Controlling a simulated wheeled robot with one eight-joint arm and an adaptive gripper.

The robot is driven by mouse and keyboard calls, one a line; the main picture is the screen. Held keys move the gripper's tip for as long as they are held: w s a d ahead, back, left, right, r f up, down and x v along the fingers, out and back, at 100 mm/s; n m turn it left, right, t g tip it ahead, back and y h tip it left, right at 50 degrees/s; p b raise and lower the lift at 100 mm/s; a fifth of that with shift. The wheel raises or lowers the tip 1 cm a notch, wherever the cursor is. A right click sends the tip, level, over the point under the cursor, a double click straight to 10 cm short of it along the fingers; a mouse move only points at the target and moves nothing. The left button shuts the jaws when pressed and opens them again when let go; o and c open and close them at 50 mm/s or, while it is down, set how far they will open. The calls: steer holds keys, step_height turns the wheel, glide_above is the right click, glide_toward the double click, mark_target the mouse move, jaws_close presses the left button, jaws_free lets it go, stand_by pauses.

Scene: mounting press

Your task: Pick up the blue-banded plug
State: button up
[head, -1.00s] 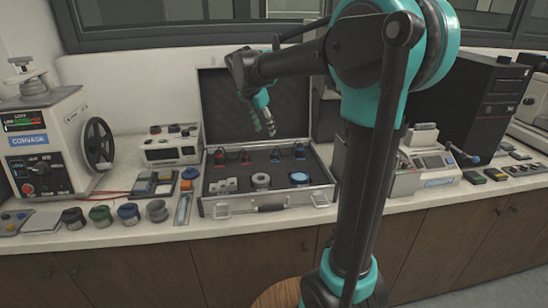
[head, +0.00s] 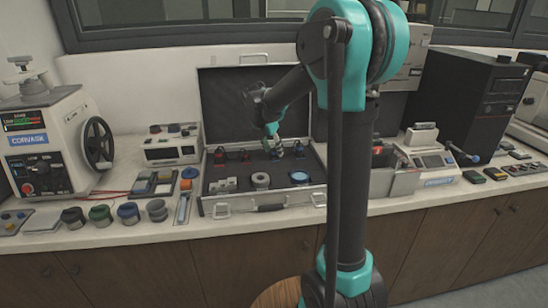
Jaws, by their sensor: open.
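The open case (head: 262,208) on the counter holds small plugs in a row toward the back of its dark foam. One blue-marked plug (head: 299,149) stands at the right of this row. A second blue-marked plug, just left of it, is mostly hidden by my gripper (head: 276,151). My gripper points down into the case, open, with its fingertips at or just above that left blue plug. I cannot tell whether the fingers touch it or stand around it. Two red-marked plugs (head: 245,155) stand left of the gripper.
The front of the case holds a grey block (head: 223,184), a grey ring (head: 261,180) and a blue-topped round piece (head: 299,177). The raised lid (head: 225,100) stands behind the gripper. A press with a handwheel (head: 98,145) is at left. A bench device (head: 430,160) is at right.

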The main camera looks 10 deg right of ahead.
jaws_close()
stand_by(0.3)
